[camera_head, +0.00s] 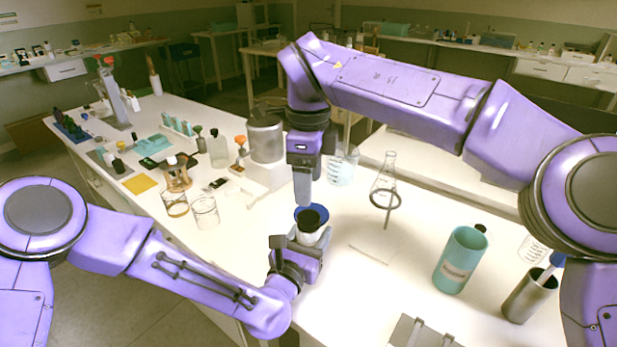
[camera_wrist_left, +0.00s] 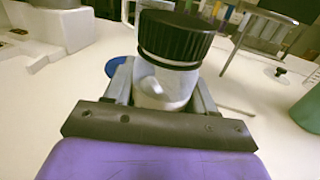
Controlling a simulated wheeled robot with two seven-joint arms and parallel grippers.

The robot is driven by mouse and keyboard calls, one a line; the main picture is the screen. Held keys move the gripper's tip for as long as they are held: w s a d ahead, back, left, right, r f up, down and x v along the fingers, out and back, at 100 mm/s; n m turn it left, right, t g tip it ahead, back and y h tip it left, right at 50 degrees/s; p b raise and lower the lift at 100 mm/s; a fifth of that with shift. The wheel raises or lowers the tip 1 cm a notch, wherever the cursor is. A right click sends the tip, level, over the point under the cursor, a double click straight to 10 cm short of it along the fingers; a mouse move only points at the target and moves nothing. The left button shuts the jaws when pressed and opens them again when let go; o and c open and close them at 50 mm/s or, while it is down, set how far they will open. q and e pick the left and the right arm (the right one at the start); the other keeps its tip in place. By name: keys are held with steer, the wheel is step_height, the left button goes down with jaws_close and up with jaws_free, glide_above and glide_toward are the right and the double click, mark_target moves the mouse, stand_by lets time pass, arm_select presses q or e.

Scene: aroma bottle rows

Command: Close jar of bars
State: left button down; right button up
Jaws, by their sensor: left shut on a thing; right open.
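A small clear-to-white jar (camera_head: 308,237) with a black ribbed cap (camera_head: 311,217) stands near the middle of the table. The jar (camera_wrist_left: 160,88) and cap (camera_wrist_left: 176,38) also show in the left wrist view. The cap sits on top of the jar's mouth; I cannot tell how tight it is. My left gripper (camera_head: 308,240) is shut around the jar's body from the near side, one finger on each side. My right gripper (camera_head: 302,198) points down just above the cap. It is open, its fingers overlapping in this view, and it holds nothing.
A blue disc (camera_head: 299,211) lies just behind the jar. A ring stand with a flask (camera_head: 385,180), a beaker (camera_head: 342,166) and a grey-topped device (camera_head: 266,140) stand behind. A teal bottle (camera_head: 460,262) and a metal cup (camera_head: 528,297) are at right.

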mark_target(309, 217)
steer(key=shift+f, duration=0.1)
step_height(309, 217, down, 8)
steer(key=shift+r, duration=0.1)
stand_by(0.3)
steer(key=c, duration=1.1)
steer(key=m, duration=0.5)
steer(key=shift+m, duration=0.3)
steer(key=m, duration=0.6)
steer(key=shift+m, duration=0.3)
steer(key=o, duration=1.2)
steer(key=shift+o, duration=0.2)
step_height(309, 217, up, 12)
